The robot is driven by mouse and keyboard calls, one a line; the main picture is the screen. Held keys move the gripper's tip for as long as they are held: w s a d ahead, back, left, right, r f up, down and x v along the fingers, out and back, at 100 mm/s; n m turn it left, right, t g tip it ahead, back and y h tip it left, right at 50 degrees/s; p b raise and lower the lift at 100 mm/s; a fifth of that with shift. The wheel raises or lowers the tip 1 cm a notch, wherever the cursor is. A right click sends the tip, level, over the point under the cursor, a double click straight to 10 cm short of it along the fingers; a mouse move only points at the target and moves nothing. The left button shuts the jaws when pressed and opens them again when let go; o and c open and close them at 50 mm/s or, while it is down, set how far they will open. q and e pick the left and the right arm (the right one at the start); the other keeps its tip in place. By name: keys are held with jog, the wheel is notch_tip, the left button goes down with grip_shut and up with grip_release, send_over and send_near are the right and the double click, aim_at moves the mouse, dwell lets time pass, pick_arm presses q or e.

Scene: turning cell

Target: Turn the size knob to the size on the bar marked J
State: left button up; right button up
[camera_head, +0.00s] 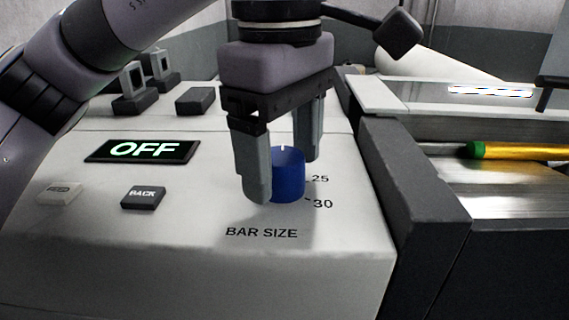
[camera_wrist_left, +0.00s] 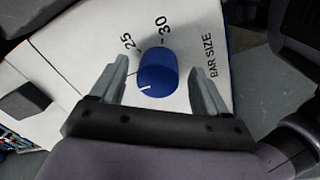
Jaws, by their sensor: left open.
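The blue size knob (camera_head: 288,182) stands on the sloped white panel above the words BAR SIZE. Its white pointer mark shows at the top's far edge, away from the printed 25 and 30 on its right. The knob also shows in the left wrist view (camera_wrist_left: 160,70), with the mark on the side toward the gripper's palm. My left gripper (camera_head: 280,172) is open, its grey fingers on either side of the knob; I cannot tell whether they touch it. Other size numbers are hidden. A yellow bar with a green end (camera_head: 520,151) lies at right; no letter J is readable.
An OFF display (camera_head: 142,151), a BACK button (camera_head: 143,197) and another button (camera_head: 59,193) are left of the knob. Dark switches (camera_head: 133,102) stand at the panel's back. A dark raised block (camera_head: 412,185) borders the panel on the right.

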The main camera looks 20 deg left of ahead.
pick_arm(q)
jog(key=shift+f, duration=0.55)
jog(key=c, duration=1)
